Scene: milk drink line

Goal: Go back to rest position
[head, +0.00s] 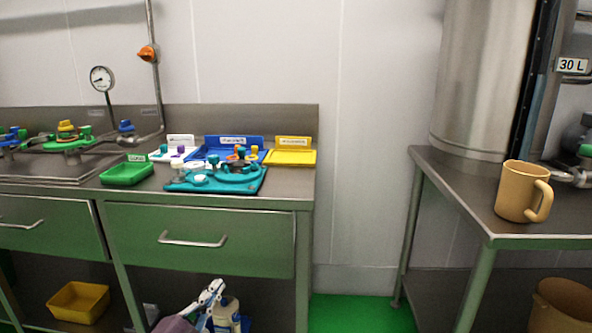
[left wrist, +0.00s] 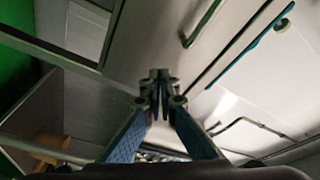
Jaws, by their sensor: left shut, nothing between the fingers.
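My right gripper is in neither view.
The steel counter (head: 70,190) has a green tray (head: 127,174), a teal tray of fittings (head: 236,187) and a yellow tray (head: 290,158). A tan jug (head: 516,190) stands on the right table (head: 455,183). Green floor (head: 355,315) is clear between them.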

